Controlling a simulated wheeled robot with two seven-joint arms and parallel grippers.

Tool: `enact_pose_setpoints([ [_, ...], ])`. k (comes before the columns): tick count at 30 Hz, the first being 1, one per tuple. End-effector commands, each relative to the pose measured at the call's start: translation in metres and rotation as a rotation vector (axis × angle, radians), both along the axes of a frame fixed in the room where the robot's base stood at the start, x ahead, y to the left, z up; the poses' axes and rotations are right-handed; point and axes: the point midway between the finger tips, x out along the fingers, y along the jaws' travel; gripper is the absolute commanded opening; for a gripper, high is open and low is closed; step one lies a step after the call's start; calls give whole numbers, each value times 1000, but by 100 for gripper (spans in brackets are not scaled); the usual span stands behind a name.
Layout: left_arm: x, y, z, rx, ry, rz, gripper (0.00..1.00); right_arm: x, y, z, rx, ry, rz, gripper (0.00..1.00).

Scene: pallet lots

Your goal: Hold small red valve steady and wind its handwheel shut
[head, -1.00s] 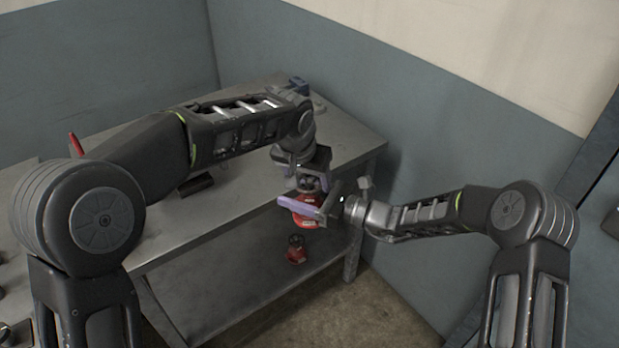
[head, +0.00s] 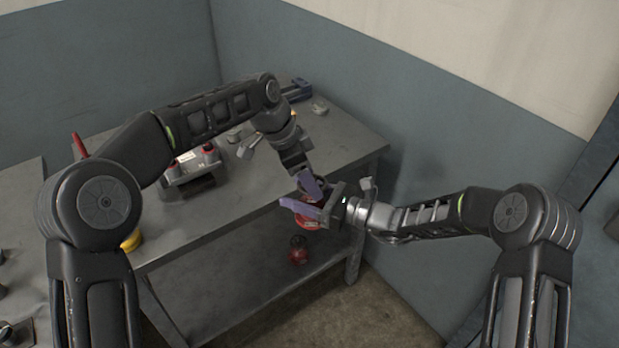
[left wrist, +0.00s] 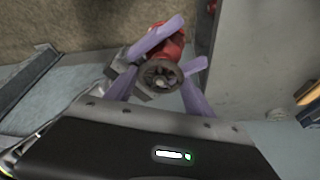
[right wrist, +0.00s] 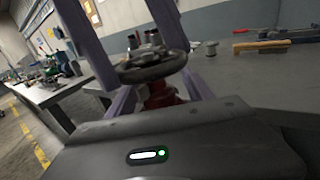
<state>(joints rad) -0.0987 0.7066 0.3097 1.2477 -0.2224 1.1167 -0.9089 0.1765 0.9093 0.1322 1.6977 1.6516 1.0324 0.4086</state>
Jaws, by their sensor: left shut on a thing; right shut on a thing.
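The small red valve (head: 308,222) is held in the air in front of the table's front edge, partly hidden by the grippers. My right gripper (head: 312,208) is shut on its red body; the body also shows in the right wrist view (right wrist: 160,95). The dark round handwheel (left wrist: 160,76) faces the left wrist camera, with the red body behind it. My left gripper (head: 312,187) comes in from above and behind. In the left wrist view its purple fingers stand on either side of the handwheel, shut on it.
The grey table (head: 235,205) stands below and behind the grippers. A grey holder with red-topped parts (head: 190,168) and a blue vise-like tool (head: 297,90) are on it. Another red object (head: 298,250) is on the lower shelf (head: 245,275). A yellow item (head: 131,240) is near the left arm.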

Motion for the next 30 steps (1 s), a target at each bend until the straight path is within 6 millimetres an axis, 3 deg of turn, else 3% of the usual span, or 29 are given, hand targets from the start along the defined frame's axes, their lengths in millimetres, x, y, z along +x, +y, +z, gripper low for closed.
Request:
enact_pose_setpoints([
  [13,5,2,0,2,-5,-314,22,0,1,3,3,-7,4,0],
  [30,5,3,0,3,-7,-377,22,-1,1,3,4,-6,4,0],
])
